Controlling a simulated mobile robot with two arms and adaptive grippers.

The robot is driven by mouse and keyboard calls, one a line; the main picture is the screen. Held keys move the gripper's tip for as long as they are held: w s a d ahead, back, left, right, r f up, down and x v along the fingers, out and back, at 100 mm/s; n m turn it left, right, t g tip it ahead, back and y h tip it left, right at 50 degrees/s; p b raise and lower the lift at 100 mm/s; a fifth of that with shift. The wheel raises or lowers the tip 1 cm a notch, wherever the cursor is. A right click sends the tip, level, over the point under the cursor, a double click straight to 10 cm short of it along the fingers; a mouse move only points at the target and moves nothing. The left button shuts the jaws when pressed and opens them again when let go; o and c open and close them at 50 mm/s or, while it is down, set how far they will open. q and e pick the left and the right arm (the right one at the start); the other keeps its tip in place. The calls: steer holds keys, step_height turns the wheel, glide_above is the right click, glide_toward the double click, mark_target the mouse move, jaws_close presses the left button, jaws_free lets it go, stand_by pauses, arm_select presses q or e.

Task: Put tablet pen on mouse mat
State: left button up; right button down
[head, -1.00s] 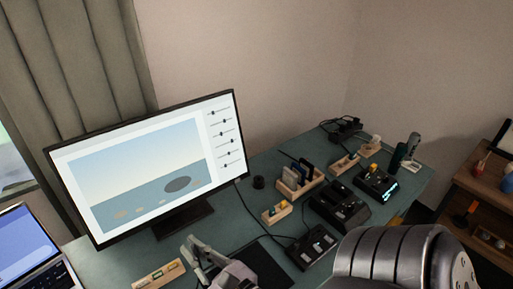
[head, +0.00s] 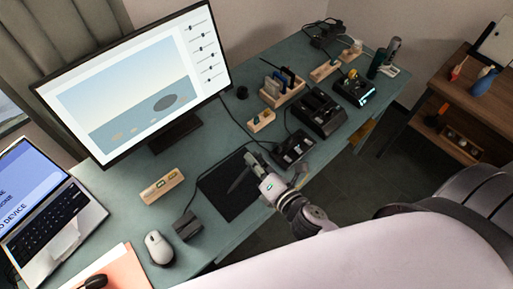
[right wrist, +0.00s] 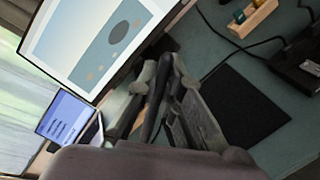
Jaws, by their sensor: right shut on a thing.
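The mouse mat (head: 218,204) is a black rectangle on the table in front of the monitor. It also shows in the right wrist view (right wrist: 243,112). My right gripper (head: 254,164) comes in over the mat's right side and is shut on the tablet pen (head: 238,181), a thin dark stick. In the head view the pen slants across the mat area; whether it touches the mat I cannot tell. In the right wrist view the pen (right wrist: 154,103) stands between the fingers (right wrist: 162,92), which partly hide it. My left gripper is not in view.
A monitor (head: 140,80) stands behind the mat. A wooden holder (head: 162,187), a dark box (head: 187,226), a white mouse (head: 158,248) and a laptop (head: 48,205) are to the left. Black chargers (head: 318,112) and wooden racks (head: 282,92) fill the table to the right.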

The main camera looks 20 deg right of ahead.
steer(key=shift+a+f, duration=0.1)
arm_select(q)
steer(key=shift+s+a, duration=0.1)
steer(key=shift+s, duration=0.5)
